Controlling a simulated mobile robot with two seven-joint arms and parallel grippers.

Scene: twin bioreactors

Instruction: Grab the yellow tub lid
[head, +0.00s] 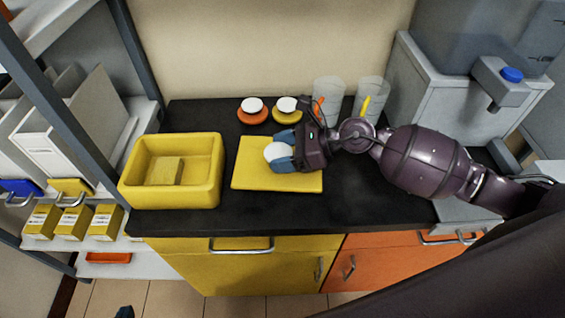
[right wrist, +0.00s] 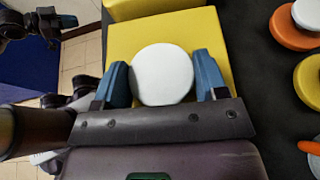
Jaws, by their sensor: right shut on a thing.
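The yellow tub lid (head: 248,174) is a flat yellow slab with a round white knob (head: 273,152), lying on the black counter right of the open yellow tub (head: 209,185). My right gripper (head: 281,151) is shut on the knob. In the right wrist view its blue fingers (right wrist: 163,76) sit on either side of the white knob (right wrist: 162,75), above the yellow lid (right wrist: 135,36). My left gripper (right wrist: 52,24) shows at the top left of the right wrist view, away from the lid; its opening is unclear.
An orange lid (head: 252,116) and a small round yellow lid (head: 287,117), both with white knobs, stand behind the tub lid. Two clear beakers (head: 328,90) stand at the back right. A grey machine with a blue cap (head: 511,75) is at right. The front counter strip is clear.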

